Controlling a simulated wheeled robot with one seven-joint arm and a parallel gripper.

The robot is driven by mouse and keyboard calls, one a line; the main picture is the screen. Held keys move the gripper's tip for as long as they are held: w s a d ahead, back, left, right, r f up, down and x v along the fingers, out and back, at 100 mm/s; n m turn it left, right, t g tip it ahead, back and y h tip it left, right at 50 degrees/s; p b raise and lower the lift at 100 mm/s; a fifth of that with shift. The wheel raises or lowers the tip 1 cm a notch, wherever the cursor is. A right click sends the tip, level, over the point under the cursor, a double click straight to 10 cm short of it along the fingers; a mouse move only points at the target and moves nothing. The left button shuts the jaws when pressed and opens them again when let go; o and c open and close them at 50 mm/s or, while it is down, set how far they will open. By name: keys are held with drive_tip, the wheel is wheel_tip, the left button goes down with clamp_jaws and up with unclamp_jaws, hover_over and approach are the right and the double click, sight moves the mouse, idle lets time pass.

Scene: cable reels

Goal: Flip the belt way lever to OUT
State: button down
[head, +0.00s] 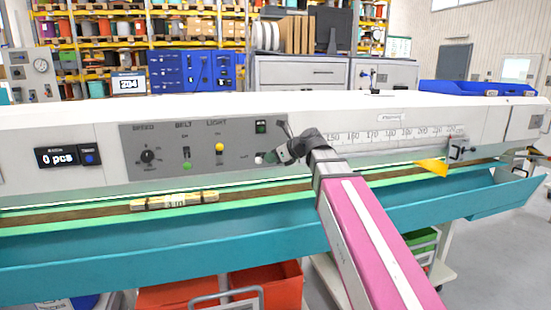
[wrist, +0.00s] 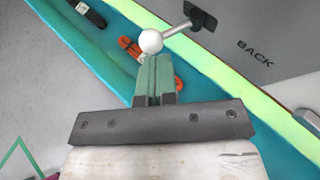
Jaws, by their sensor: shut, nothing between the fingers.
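The belt way lever shows in the wrist view as a white ball knob (wrist: 150,41) on a metal stalk (wrist: 178,28) coming from a dark mount on the panel. The word BACK is printed on the panel near it. In the head view the ball (head: 259,160) is small, just right of the OUT label (head: 232,156). My gripper (wrist: 153,62) is shut and empty, with its green fingertips right at the ball. I cannot tell if they touch it. In the head view my gripper (head: 270,158) is at the panel's lower right, its dark wrist hiding part of the lever.
The control panel (head: 170,130) has a speed knob (head: 148,157), a green belt button (head: 187,166) and a yellow light button (head: 219,147). A teal trough (head: 120,255) runs along the front, above red bins (head: 270,285).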

drive_tip(key=shift+w, duration=0.1)
drive_tip(key=shift+w+d, duration=0.4)
drive_tip(key=shift+w, duration=0.2)
drive_tip(key=s+d+r, duration=0.6)
drive_tip(key=s+d, duration=0.2)
drive_tip(key=shift+s+d+r, duration=0.25)
drive_tip(key=shift+s+d, duration=0.15)
idle(0.4)
